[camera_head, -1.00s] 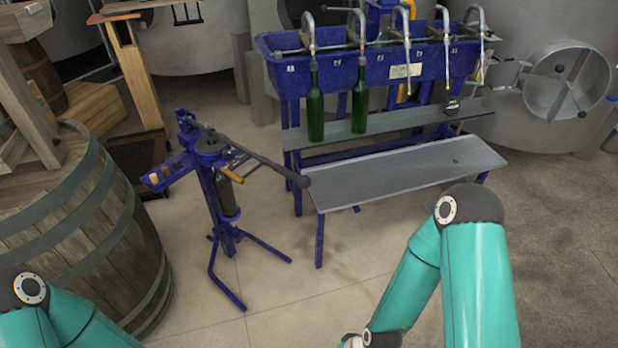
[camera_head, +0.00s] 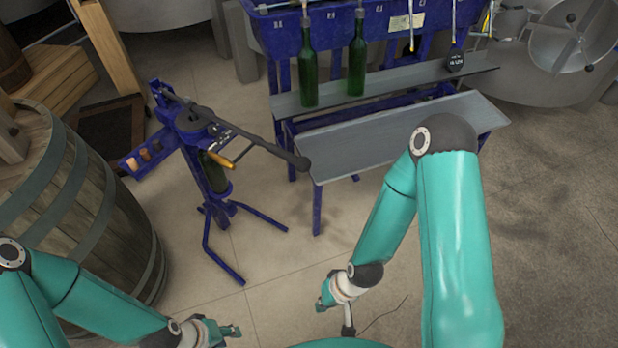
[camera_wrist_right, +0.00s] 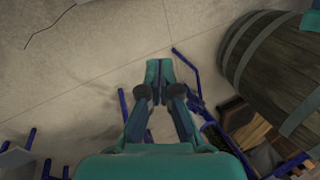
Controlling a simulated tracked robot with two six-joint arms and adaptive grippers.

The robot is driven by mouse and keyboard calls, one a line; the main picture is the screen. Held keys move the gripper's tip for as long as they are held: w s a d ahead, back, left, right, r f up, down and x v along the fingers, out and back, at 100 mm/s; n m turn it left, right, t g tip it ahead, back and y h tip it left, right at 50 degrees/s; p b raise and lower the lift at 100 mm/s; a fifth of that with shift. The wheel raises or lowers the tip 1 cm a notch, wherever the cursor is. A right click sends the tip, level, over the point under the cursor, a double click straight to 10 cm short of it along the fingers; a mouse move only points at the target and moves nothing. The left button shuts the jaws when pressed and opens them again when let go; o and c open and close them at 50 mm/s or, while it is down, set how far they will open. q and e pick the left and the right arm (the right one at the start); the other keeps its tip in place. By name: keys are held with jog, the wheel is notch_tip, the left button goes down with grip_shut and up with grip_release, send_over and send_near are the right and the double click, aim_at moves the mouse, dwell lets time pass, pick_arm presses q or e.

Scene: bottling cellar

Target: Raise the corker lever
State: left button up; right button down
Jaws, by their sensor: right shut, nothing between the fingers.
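The blue corker (camera_head: 192,122) stands on splayed legs on the floor at left of centre in the head view. Its dark lever (camera_head: 255,140) slants down to the right and ends in a black grip. A green bottle (camera_head: 214,172) is in the corker's frame. My right gripper (camera_head: 323,299) is below and apart from the lever, with nothing held. The right wrist view shows its fingers (camera_wrist_right: 158,72) shut together, with blue corker legs (camera_wrist_right: 186,72) beyond them. My left gripper (camera_head: 234,330) is low in the head view, away from the corker; its finger gap is unclear.
A wooden barrel (camera_head: 75,190) stands left of the corker. A blue filler bench with a grey shelf (camera_head: 390,138) is to the right, with two green bottles (camera_head: 308,75) standing on its upper ledge. Floor between the corker and my arms is clear.

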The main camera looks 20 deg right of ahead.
jog(key=s+f+m+g+y+b, duration=0.2)
jog(key=s+f+m+g+b, duration=0.3)
jog(key=m+b, duration=0.4)
jog(key=w+a+r+m+t+y+b, duration=0.1)
jog(key=w+r+m+t+y+b, duration=0.35)
jog(key=w+m+t+b, duration=0.2)
jog(key=w+a+r+m+t+y+b, duration=0.1)
jog(key=w+r+m+t+y+b, duration=0.35)
jog(key=w+m+b, duration=0.2)
jog(key=w+d+r+m+t+h+b, duration=0.3)
jog(key=w+d+r+m+t, duration=0.4)
jog(key=d+t, duration=0.4)
jog(key=shift+w+d+r, duration=0.2)
jog(key=shift+w+d, duration=0.1)
jog(key=shift+w, duration=0.4)
